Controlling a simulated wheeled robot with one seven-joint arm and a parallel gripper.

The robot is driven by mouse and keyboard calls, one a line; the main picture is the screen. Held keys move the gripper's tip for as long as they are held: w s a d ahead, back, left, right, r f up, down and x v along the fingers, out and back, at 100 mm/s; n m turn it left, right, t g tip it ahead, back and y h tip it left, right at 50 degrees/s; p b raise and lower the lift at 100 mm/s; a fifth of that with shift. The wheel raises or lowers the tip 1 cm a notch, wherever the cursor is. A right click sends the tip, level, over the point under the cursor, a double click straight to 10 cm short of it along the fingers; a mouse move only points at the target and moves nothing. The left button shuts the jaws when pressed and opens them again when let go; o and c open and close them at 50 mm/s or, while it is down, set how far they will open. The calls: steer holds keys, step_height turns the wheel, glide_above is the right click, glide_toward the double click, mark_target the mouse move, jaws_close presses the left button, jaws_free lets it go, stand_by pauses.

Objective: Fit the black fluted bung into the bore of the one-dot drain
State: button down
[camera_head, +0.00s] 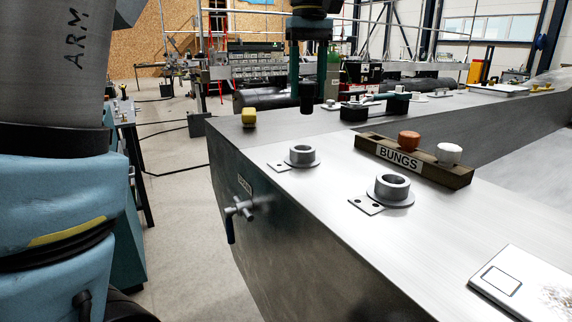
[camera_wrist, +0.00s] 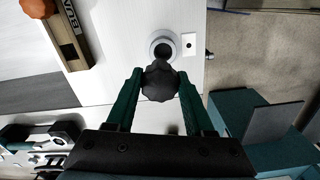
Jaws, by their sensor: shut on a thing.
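My gripper (camera_head: 307,88) is shut on the black fluted bung (camera_wrist: 159,82), which hangs between the green fingers (camera_wrist: 158,90). In the head view the dark bung (camera_head: 307,103) is held clear above the deck. The one-dot drain (camera_head: 302,156) is a grey collar with a small one-dot plate, lower in that view. In the wrist view the drain (camera_wrist: 154,46) lies just beyond the bung, its bore partly open to sight; the bung overlaps its near edge. The two-dot drain (camera_head: 391,194) stands nearer in the head view, its bore empty.
A dark wooden rack marked BUNGS (camera_head: 430,171) holds an orange bung (camera_head: 409,140) and a white bung (camera_head: 448,153). A yellow knob (camera_head: 249,117) stands at the deck's far left corner. A white panel (camera_head: 527,287) lies front right. A valve handle (camera_head: 237,208) sticks out from the side wall.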

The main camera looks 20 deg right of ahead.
mark_target(304, 111)
steer(key=f, duration=0.5)
steer(key=shift+a+f+p, duration=0.2)
steer(key=shift+a+p, duration=0.15)
steer(key=shift+a, duration=0.05)
steer(key=shift+f, duration=2.25)
steer(key=shift+f, duration=0.15)
steer(key=shift+c, duration=1.4)
jaws_free()
